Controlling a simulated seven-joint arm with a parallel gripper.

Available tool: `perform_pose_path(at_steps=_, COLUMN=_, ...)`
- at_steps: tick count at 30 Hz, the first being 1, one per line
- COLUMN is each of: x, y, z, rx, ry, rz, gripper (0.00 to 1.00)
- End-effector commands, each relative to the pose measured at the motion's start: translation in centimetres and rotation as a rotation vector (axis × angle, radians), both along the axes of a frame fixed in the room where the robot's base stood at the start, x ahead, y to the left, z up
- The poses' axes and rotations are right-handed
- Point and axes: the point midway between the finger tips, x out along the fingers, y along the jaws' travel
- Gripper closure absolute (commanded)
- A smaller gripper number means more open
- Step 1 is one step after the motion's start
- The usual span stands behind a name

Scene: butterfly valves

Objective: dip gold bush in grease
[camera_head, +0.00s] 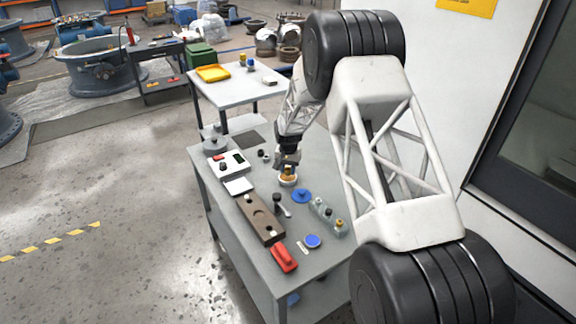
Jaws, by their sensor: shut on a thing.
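My gripper (287,165) points down over the middle of the grey bench. It is shut on a small gold bush (288,173), only partly visible below the fingers. A small pale round dish (288,182), which looks like the grease pot, stands directly beneath the bush. The bush appears at or just inside the dish's rim; at this size I cannot tell whether it touches the grease. The inside of the dish is mostly hidden by the bush and fingers.
My arm hides the right side. A second table (228,93) stands behind.

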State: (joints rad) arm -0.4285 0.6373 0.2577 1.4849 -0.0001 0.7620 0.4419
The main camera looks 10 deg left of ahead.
Motion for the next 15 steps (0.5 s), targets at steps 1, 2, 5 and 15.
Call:
perform_pose_path(at_steps=1, x=0.01, y=0.01, z=-0.24, rx=0.000, ry=0.000, rz=0.000, gripper=0.85)
perform_pose_path(at_steps=2, x=0.01, y=0.01, z=-0.37, rx=0.000, ry=0.000, rz=0.000, gripper=0.85)
perform_pose_path(at_steps=5, x=0.02, y=0.01, z=-0.67, rx=0.000, ry=-0.001, rz=0.000, gripper=0.85)
perform_pose_path(at_steps=15, x=0.02, y=0.01, z=-0.87, rx=0.000, ry=-0.001, rz=0.000, gripper=0.85)
